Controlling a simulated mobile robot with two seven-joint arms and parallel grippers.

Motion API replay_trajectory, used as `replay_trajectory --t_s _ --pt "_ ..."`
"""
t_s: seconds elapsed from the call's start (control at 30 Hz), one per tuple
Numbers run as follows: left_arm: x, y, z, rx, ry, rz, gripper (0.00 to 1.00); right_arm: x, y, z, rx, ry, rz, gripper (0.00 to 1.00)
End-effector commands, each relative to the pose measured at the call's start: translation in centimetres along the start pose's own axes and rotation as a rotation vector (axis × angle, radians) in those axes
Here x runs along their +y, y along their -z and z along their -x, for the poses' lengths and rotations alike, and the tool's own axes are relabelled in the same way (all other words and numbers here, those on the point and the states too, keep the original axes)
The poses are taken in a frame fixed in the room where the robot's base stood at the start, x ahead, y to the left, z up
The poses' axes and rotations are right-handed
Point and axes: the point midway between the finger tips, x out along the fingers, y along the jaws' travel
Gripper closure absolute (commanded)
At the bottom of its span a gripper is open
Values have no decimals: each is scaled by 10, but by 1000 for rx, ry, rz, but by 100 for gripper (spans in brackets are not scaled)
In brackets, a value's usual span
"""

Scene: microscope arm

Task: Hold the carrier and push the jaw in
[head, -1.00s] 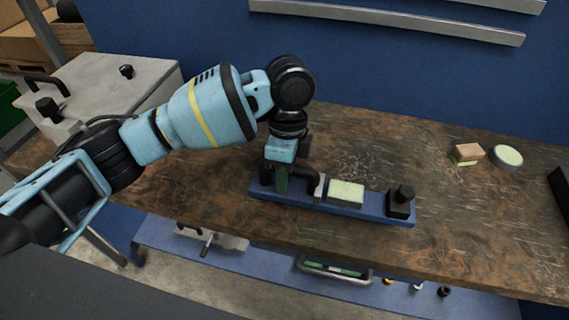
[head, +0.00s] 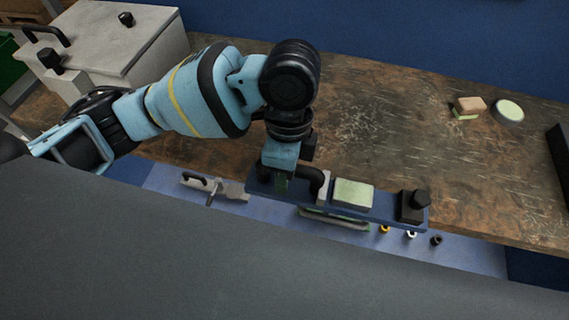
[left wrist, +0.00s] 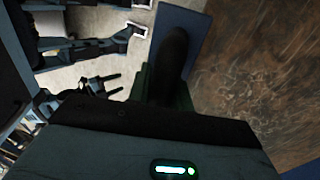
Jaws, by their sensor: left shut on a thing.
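The carrier is a long blue bar (head: 385,216) at the table's front edge in the head view. It bears a grey upright plate (head: 322,190), a pale green-topped block (head: 353,192) beside it, and a black block with a knob (head: 412,206), apparently the jaw, near the right end. A gap shows between the pale block and black block. My left gripper (head: 285,184) is shut on the carrier's black bent handle (head: 315,178) at the left end. The left wrist view shows the dark handle (left wrist: 174,55) between green finger pads. My right gripper is not in view.
The wooden table (head: 390,130) behind the carrier is clear. A tan block (head: 469,106) and a round pale-topped tin (head: 508,111) stand at the back right. A grey case (head: 115,45) stands at the left. A blue shelf (head: 470,257) with small parts lies below the table edge.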

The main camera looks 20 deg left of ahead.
Motion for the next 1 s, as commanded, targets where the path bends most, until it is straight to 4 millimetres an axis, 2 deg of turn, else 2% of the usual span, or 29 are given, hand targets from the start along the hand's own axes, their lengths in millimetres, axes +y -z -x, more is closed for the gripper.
replay_trajectory --t_s 0.33,1.0 --pt "-2 1 2 6 4 -3 100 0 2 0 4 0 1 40" --pt "-31 -5 2 7 5 -1 100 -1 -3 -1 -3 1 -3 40"
